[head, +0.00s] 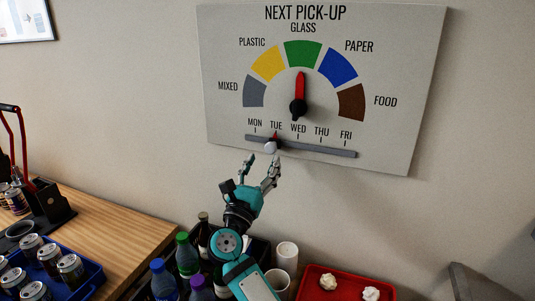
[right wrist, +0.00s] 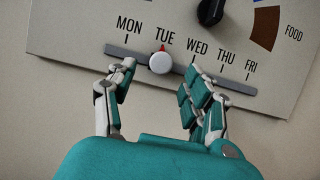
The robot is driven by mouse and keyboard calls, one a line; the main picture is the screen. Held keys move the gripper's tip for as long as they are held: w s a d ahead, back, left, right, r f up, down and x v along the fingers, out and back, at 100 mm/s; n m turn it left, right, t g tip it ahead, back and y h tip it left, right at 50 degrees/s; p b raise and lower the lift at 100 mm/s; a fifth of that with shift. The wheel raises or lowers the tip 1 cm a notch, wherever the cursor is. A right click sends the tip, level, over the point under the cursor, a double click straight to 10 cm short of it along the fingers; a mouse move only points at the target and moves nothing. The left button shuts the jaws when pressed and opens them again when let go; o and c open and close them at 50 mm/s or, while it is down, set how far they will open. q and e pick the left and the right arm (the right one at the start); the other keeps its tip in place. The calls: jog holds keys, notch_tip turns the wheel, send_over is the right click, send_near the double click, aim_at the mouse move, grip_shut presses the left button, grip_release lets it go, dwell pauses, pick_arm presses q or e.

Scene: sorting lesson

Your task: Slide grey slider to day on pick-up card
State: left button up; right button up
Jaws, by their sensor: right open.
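The pick-up card (head: 225,125) hangs on the wall, with a dial and a day scale from MON to FRI. The dial's red pointer (head: 301,85) points up at the green GLASS segment. The grey slider (head: 270,147), a round light knob with a red pointer, sits on the dark rail (head: 325,151) at TUE. In the right wrist view the knob (right wrist: 161,63) is just beyond and between my fingers. My right gripper (head: 261,163) is open and empty just below the knob. It also shows in the right wrist view (right wrist: 158,85). My left gripper is not in view.
Below the card stand several bottles (head: 187,256), white cups (head: 287,257) and a red tray (head: 345,283) with crumpled paper. At left, a wooden table (head: 115,235) holds a blue tray of cans (head: 90,273). The wall around the card is clear.

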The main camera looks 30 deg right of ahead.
jog(key=v, duration=0.7)
jog(key=shift+f, duration=0.1)
